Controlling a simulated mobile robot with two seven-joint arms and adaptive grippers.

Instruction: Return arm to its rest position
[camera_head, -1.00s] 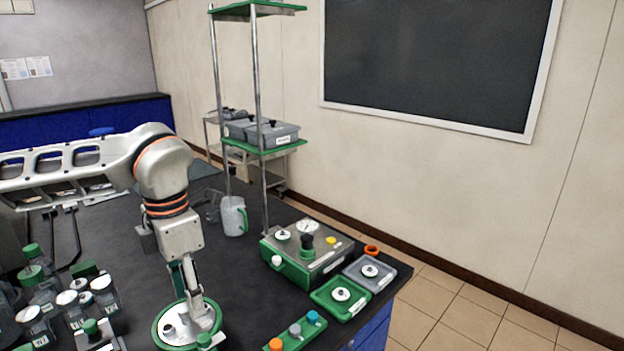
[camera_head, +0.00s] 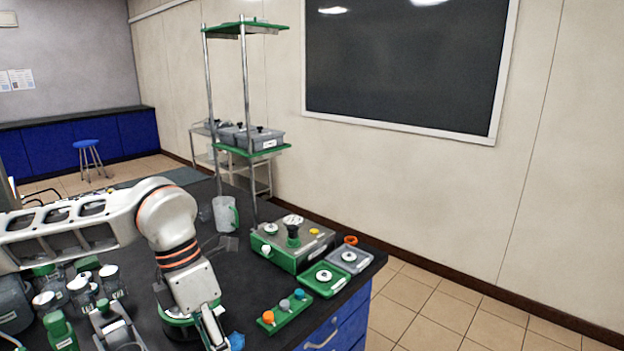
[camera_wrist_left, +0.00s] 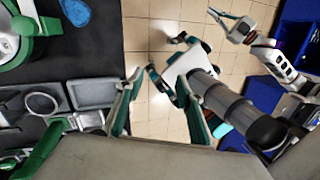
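My left arm (camera_head: 178,240) comes in from the left in the head view, bent downward at the wrist. Its gripper (camera_head: 212,332) points down at the bottom edge, in front of the round green-based device (camera_head: 177,325), which it partly hides. In the left wrist view my left gripper (camera_wrist_left: 160,82) has its two green fingers wide apart with nothing between them. Below it are the tiled floor and my own base, beyond the bench edge. My right arm (camera_wrist_left: 272,58) shows at the right of the wrist view, its gripper (camera_wrist_left: 232,18) open and empty.
The dark bench (camera_head: 240,275) holds a green-and-grey control box (camera_head: 292,245), a green strip with coloured knobs (camera_head: 285,313), a jug (camera_head: 226,213) and several bottles (camera_head: 80,290) at left. A tall shelf stand (camera_head: 249,120) rises behind. A blue item (camera_head: 237,341) lies beside the gripper.

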